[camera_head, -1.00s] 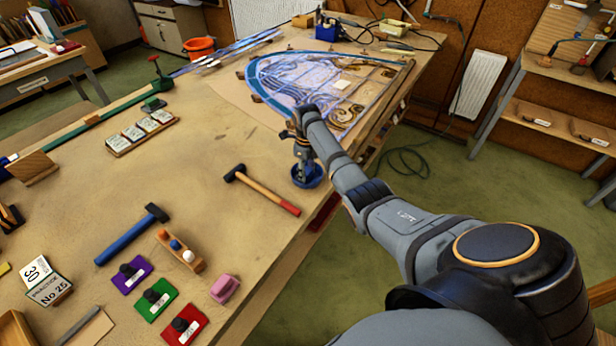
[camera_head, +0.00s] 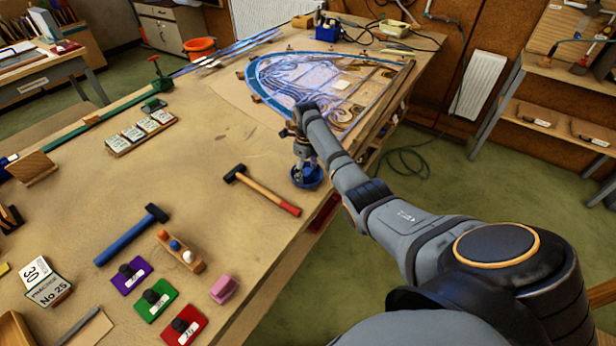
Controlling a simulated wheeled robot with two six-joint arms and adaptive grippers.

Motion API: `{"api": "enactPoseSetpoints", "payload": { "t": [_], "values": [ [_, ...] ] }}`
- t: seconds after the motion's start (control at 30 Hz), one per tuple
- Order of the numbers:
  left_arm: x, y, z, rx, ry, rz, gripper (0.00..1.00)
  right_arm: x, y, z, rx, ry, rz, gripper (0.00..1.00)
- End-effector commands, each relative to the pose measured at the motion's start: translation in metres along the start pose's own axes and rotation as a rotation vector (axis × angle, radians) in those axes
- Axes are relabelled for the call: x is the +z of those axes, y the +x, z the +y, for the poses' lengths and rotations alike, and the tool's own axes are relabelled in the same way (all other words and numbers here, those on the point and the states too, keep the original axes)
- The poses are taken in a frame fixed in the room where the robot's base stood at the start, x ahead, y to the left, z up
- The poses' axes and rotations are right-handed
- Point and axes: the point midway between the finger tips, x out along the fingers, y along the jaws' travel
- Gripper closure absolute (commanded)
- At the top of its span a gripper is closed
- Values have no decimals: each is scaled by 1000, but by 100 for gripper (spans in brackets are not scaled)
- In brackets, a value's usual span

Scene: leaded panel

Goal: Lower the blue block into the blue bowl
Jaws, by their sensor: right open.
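The blue bowl (camera_head: 310,183) stands near the right edge of the workbench, just past the red-handled hammer. My right gripper (camera_head: 302,170) points down over the bowl, with its fingertips at or just inside the rim. It is open. The gripper and wrist cover much of the bowl's inside. I cannot make out the blue block; if it is in the bowl or between the fingers, it is hidden or too small to tell. My left gripper is not in view.
A hammer with a red and wooden handle (camera_head: 265,192) lies left of the bowl. The leaded panel (camera_head: 300,80) lies beyond it. A blue-handled hammer (camera_head: 125,240), coloured plates and a pink block (camera_head: 224,289) lie nearer.

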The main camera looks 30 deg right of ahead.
Motion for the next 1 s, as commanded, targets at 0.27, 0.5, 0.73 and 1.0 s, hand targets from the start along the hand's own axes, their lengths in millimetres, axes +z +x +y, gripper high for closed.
{"api": "enactPoseSetpoints", "payload": {
  "t": [0.27, 0.5, 0.73, 1.0],
  "values": [
    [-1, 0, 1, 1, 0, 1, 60, 1, -67, -1, -3, 0, -5, 35],
    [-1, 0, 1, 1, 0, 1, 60, 0, -104, 0, -1, 0, -2, 35],
    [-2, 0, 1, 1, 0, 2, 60, 0, -110, 0, -1, 0, -1, 35],
    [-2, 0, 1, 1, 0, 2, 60, 0, -110, 0, -1, 0, -1, 35]
  ]
}}
